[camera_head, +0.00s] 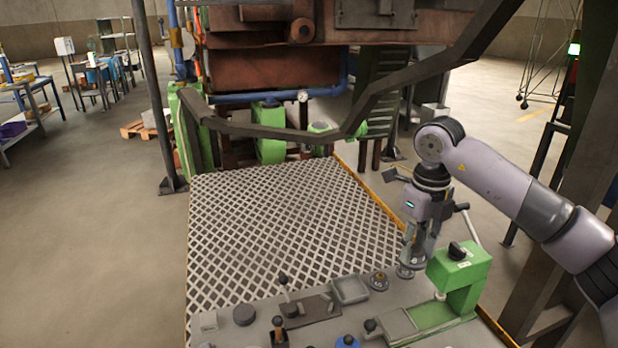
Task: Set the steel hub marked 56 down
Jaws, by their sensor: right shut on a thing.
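My right gripper (416,257) points down at the right part of the grey bench top, just left of the green press. It is shut on a small round steel hub (412,264), mostly hidden by the fingers; its mark is too small to read. I cannot tell whether the hub touches the bench top. A small grey disc (404,273) shows just below the fingertips. Another round steel piece with a yellowish centre (378,281) lies to the left on the bench top. My left gripper is not in view.
The green press (461,270) with a lever stands close right of my gripper. A grating (280,230) lies behind, below the furnace's dark bar (290,133).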

